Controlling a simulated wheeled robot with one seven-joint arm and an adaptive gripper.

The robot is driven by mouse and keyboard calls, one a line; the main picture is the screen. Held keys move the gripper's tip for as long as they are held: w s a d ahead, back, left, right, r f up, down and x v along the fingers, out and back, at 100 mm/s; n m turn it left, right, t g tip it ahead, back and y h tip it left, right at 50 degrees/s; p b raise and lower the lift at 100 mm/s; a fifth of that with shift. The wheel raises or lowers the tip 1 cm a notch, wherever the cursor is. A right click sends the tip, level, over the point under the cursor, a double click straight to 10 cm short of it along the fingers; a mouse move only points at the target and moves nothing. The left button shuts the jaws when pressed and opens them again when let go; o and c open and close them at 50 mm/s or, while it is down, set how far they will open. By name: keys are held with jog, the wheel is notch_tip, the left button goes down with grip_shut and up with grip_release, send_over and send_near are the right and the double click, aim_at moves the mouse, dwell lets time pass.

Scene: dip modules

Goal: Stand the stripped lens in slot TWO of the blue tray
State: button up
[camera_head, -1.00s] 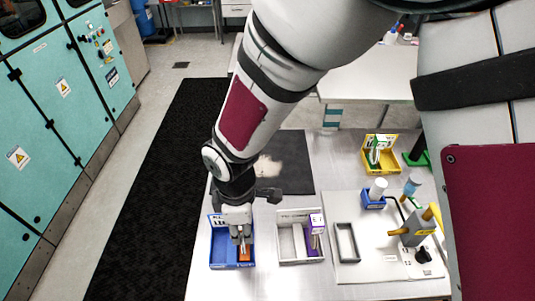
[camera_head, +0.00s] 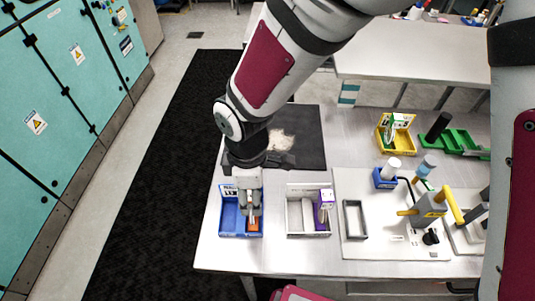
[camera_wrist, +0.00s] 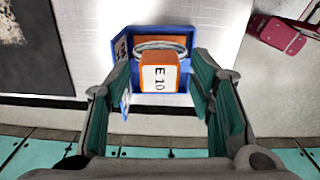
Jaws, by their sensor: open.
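The blue tray (camera_head: 231,217) stands at the front left of the metal table, with a label board at its back. An orange piece (camera_head: 254,224) stands in its right part. In the wrist view this is an orange block with a white face marked "E 10" (camera_wrist: 158,79), over the blue tray (camera_wrist: 187,34). I cannot tell for sure whether it is the stripped lens. My gripper (camera_head: 249,212) points down over the tray's right part. In the wrist view my gripper's open fingers (camera_wrist: 166,92) are on either side of the block, with gaps visible. Slot markings are unreadable.
A pale tray (camera_head: 293,230) with a purple box (camera_head: 325,205) stands to the right. Beyond are a grey frame (camera_head: 354,220), a blue holder (camera_head: 384,182), a grey-yellow device (camera_head: 430,208) and a yellow bin (camera_head: 394,137). A dark mat (camera_head: 310,135) lies behind.

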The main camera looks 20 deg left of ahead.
notch_tip(320, 180, up, 10)
jog(key=w+d+r+m+t, duration=0.1)
jog(key=w+d+r+m, duration=0.45)
jog(key=d, duration=0.35)
jog(key=s+d+r+m+t, duration=0.1)
jog(key=s+d+r+m, duration=0.1)
jog(key=d+m, duration=0.3)
jog(key=s+d+r+m+t, duration=0.2)
jog(key=d+r+m, duration=0.3)
jog(key=d, duration=0.7)
jog(key=s+d+r+m+t, duration=0.1)
jog(key=s+d+r+m, duration=0.1)
jog(key=d+m, duration=0.4)
jog(key=d+r+b, duration=0.1)
jog(key=d, duration=0.1)
jog(key=shift+s+d+r+m+t, duration=0.2)
jog(key=shift+s+d+m+t, duration=0.1)
jog(key=shift+d+m, duration=0.1)
jog(key=shift+c, duration=0.3)
